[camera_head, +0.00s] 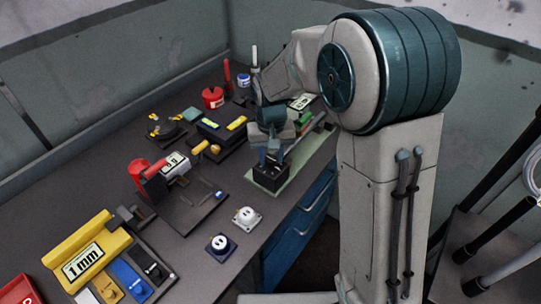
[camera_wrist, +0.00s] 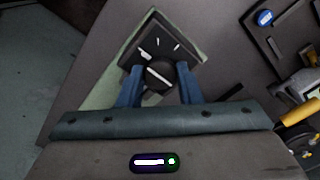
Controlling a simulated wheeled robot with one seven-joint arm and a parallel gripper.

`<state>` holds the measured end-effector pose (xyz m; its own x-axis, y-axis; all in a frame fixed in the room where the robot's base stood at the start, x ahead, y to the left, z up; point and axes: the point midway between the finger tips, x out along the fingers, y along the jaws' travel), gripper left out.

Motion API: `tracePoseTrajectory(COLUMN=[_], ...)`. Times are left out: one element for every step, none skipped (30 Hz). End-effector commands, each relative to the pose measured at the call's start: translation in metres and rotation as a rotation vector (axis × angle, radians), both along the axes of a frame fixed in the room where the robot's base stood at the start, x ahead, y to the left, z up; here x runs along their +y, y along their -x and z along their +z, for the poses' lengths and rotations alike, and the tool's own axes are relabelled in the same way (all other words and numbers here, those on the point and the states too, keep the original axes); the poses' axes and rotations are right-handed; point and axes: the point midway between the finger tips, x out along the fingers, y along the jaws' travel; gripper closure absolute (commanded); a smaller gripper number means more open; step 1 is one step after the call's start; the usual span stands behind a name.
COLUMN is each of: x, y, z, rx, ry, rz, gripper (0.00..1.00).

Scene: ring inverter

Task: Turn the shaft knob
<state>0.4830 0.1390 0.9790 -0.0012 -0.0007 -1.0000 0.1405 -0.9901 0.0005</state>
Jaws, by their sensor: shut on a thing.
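The shaft knob (camera_wrist: 158,76) is a round black knob with a pale line across its top. It sits on a dark square block with white tick marks (camera_wrist: 150,43), which stands on a pale green mat (camera_wrist: 108,88). My gripper (camera_wrist: 160,70) has its two blue fingers on either side of the knob, shut on it from above. In the head view my gripper (camera_head: 271,158) points down onto the dark block (camera_head: 270,180) near the bench's front edge. The knob itself is hidden there by the fingers.
A white socket (camera_head: 247,216) and a dark one (camera_head: 220,246) stand in front. A yellow 1 mm holder (camera_head: 85,258) is at the lower left. Blue drawers (camera_head: 300,228) lie below the bench edge.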

Motion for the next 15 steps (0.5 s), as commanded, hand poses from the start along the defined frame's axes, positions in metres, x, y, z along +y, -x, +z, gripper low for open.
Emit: tracePoseTrajectory(x=[0.0003, 0.0004, 0.0004, 0.0004, 0.0004, 0.0004, 0.0004, 0.0004, 0.0004, 0.0004, 0.0004, 0.0004, 0.0004, 0.0004, 0.0004], y=[-0.0013, -0.0013, -0.0013, -0.0014, -0.0014, -0.0014, -0.0014, -0.0014, -0.0014, -0.0015, -0.0015, -0.0015, -0.0015, -0.0015, -0.0016], z=[0.0012, 0.0012, 0.0013, 0.0013, 0.0014, 0.0015, 0.0015, 0.0015, 0.0016, 0.0016, 0.0016, 0.0016, 0.0017, 0.0017, 0.0017], rx=[-0.005, -0.005, -0.005, -0.005, -0.005, -0.005, -0.006, -0.006, -0.006, -0.006, -0.006, -0.006, -0.006, -0.006, -0.006], ry=[-0.002, -0.002, -0.002, -0.002, -0.002, -0.002, -0.002, -0.002, -0.002, -0.002, -0.002, -0.002, -0.002, -0.002, -0.002], rz=[-0.007, -0.011, -0.015, -0.017, -0.018, -0.019, -0.020, -0.020, -0.020, -0.019, -0.019, -0.019, -0.019, -0.019, -0.019], gripper=[0.91, 0.91, 0.91, 0.91, 0.91, 0.91, 0.91, 0.91, 0.91, 0.91, 0.91, 0.91, 0.91, 0.91, 0.66])
